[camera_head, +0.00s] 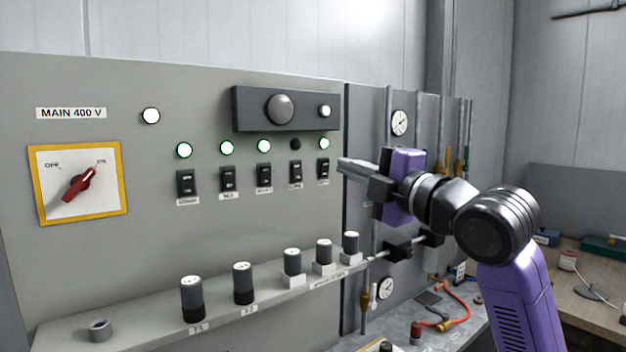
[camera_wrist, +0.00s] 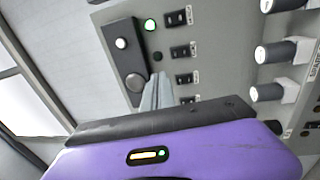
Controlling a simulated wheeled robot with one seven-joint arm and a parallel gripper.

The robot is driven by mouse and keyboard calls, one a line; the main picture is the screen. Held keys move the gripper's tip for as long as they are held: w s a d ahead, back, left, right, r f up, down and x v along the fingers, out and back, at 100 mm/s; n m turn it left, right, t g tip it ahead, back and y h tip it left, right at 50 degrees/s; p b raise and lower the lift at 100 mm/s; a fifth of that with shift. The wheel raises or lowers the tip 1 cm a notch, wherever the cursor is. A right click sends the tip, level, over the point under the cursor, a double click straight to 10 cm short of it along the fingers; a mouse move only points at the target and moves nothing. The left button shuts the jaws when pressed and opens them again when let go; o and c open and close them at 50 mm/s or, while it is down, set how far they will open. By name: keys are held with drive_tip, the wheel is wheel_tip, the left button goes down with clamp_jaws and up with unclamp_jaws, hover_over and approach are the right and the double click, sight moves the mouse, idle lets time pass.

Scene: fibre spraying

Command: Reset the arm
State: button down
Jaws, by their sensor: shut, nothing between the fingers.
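My gripper (camera_head: 352,167) is shut and empty. In the head view it points left, in front of the grey control panel (camera_head: 210,90), at the right end of its row of black switches (camera_head: 264,176). In the wrist view the closed fingers (camera_wrist: 156,92) reach toward the panel and overlap the switch area. I cannot tell whether the fingertips touch the panel. My purple and black arm comes in from the lower right.
A red rotary switch (camera_head: 80,183) on a yellow-edged plate is at the panel's left. Several black knobs (camera_head: 243,284) stand on a ledge below the switches. Gauges (camera_head: 400,122) and pipes are behind my arm. A wooden bench (camera_head: 590,268) is at the right.

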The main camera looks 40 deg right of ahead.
wheel_tip(320, 180, up, 5)
drive_tip(key=s+m+t, duration=0.3)
drive_tip(key=m, duration=0.1)
drive_tip(key=s+a+f+m+h, duration=0.2)
drive_tip(key=s+f+m+h, duration=0.25)
drive_tip(key=f+m, duration=0.65)
drive_tip(key=s+a+f+m+h, duration=0.2)
drive_tip(key=s+f+m+h, duration=0.4)
drive_tip(key=f, duration=0.9)
drive_tip(key=s+a+f+n+g+y, duration=0.1)
drive_tip(key=s+a+f+g+y, duration=0.3)
drive_tip(key=s+a+f, duration=0.3)
drive_tip(key=s+a+f+n+g+y, duration=0.2)
drive_tip(key=s+a+f+y, duration=0.4)
drive_tip(key=s+f, duration=1)
drive_tip(key=s+a+g, duration=0.1)
drive_tip(key=s+a, duration=0.1)
drive_tip(key=s, duration=0.1)
drive_tip(key=shift+a+f+g, duration=0.2)
drive_tip(key=shift+f+g, duration=0.15)
drive_tip(key=shift+g, duration=0.05)
